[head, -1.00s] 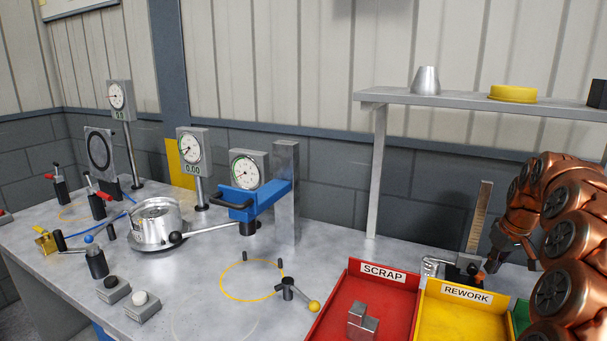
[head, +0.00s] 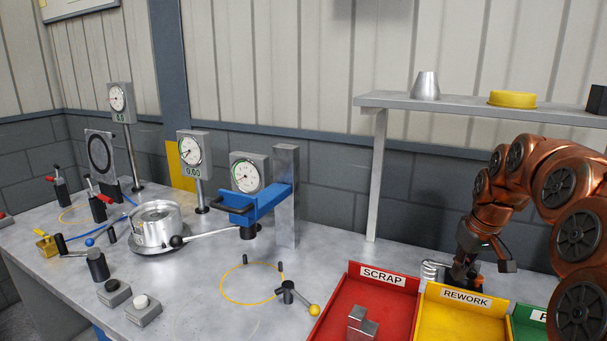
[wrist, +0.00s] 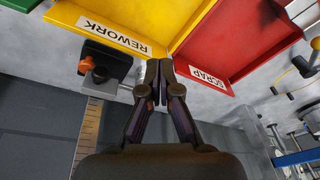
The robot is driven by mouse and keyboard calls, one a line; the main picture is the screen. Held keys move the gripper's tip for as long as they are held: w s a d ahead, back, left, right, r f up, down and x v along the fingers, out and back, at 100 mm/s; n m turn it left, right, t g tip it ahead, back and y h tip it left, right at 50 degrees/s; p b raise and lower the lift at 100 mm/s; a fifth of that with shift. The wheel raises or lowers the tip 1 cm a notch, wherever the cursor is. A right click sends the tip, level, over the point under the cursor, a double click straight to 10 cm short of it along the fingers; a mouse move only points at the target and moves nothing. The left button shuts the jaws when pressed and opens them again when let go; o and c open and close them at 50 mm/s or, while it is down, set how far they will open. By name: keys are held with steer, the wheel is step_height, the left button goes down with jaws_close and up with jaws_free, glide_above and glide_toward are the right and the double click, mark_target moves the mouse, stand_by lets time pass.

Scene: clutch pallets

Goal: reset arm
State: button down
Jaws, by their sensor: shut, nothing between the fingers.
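My gripper (wrist: 163,82) is shut and empty in the wrist view, its fingertips pressed together. In that view it hangs over the bench, with the rework bin's label edge and the scrap bin's edge beyond the fingertips. In the head view my copper-coloured arm reaches in from the right. Its end is behind the rework bin (head: 455,325), close to a dark clamp-like stand. My fingertips are hard to make out there.
The red scrap bin (head: 335,318) holds a metal block (head: 362,325). A green bin (head: 530,322) stands at the right. A dark stand with an orange knob (wrist: 100,74) is near my gripper. A shelf (head: 470,107) overhangs the back. Gauges and a blue-armed fixture (head: 262,203) stand left.

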steer(key=s+a+g, duration=0.2)
steer(key=s+a, duration=1.2)
steer(key=s, duration=0.3)
steer(key=s+a+f+g+p, duration=0.1)
steer(key=s+f, duration=0.2)
steer(key=s, duration=0.7)
steer(key=s+a+f+m+g+h, duration=0.1)
steer(key=s+f, duration=0.1)
steer(key=s, duration=0.8)
steer(key=shift+a+f+m+p, duration=0.2)
steer(key=shift+f+m+p, duration=0.1)
steer(key=shift+f+p, duration=0.1)
